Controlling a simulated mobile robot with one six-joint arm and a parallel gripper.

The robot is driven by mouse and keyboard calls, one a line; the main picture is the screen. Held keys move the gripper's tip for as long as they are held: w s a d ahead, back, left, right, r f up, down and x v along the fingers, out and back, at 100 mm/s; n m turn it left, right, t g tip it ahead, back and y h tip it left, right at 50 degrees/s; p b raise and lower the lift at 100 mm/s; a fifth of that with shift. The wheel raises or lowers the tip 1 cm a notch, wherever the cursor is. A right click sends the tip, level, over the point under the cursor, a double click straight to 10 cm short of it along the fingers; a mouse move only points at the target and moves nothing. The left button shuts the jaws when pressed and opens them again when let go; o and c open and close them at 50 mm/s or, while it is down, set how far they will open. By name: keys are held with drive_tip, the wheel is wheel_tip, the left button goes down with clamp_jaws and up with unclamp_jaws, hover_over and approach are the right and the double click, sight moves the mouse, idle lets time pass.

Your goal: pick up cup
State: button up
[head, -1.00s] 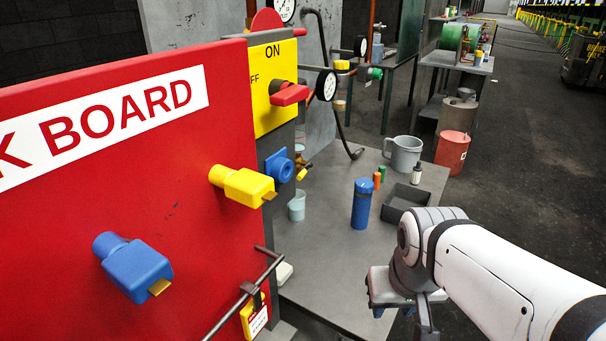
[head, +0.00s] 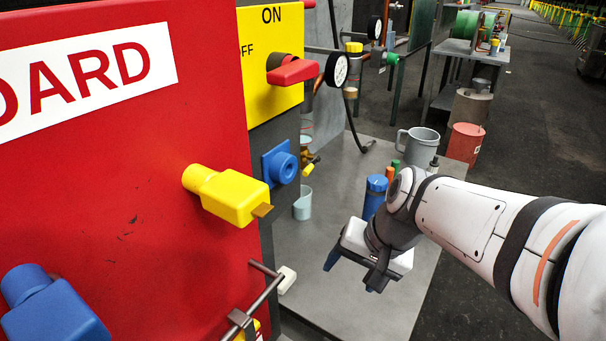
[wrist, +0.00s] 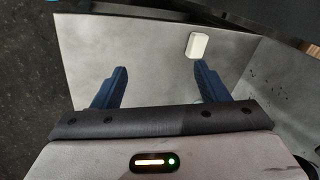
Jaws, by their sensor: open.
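A small pale blue cup (head: 303,204) stands upright on the grey table, close to the panel side, in the head view. A larger grey mug (head: 419,147) with a handle stands farther back on the table. My gripper (head: 350,275) is above the front part of the table, pointing down, to the right of and nearer than the pale blue cup. Its blue fingers are apart and empty, as the wrist view (wrist: 161,72) also shows. Neither cup nor mug appears in the wrist view.
A blue canister (head: 375,196) stands just behind my gripper, partly hidden by my arm. A red board (head: 130,200) with yellow and blue plugs borders the left. A thin rod (head: 258,302) juts out in front. A white block (wrist: 198,45) shows beyond my fingers.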

drive_tip(key=shift+o, duration=1)
drive_tip(key=w+a+f+m+y+b, duration=0.2)
drive_tip(key=w+a+m+b, duration=0.1)
drive_tip(key=w, duration=0.2)
drive_tip(key=w+a+f+m+t+y+b, duration=0.1)
drive_tip(key=w+a+f+m+y+b, duration=0.1)
drive_tip(key=w+a+m+y+b, duration=0.1)
drive_tip(key=shift+w+a+f+m, duration=0.15)
drive_tip(key=shift+w+a+m, duration=0.4)
drive_tip(key=shift+w, duration=0.55)
drive_tip(key=m+t+y+b, duration=0.3)
drive_tip(key=m+t+b, duration=0.75)
drive_tip(key=m, duration=0.65)
hover_over(308, 209)
drive_tip(key=s+d, duration=0.1)
drive_tip(key=s, duration=0.2)
wheel_tip(308, 209, down, 5)
drive_tip(key=shift+m, duration=0.25)
drive_tip(key=f+b, duration=0.1)
drive_tip(key=f, duration=0.4)
drive_tip(key=w+f+b, duration=0.1)
drive_tip(key=f, duration=0.2)
drive_tip(key=shift+d+b, duration=0.3)
drive_tip(key=shift+b, duration=0.05)
drive_tip(key=b+x, duration=0.1)
drive_tip(key=x, duration=0.6)
drive_tip(key=shift+w+a+r, duration=0.1)
drive_tip(key=shift+w+a, duration=0.05)
drive_tip(key=shift+w, duration=0.15)
drive_tip(key=c, duration=1.2)
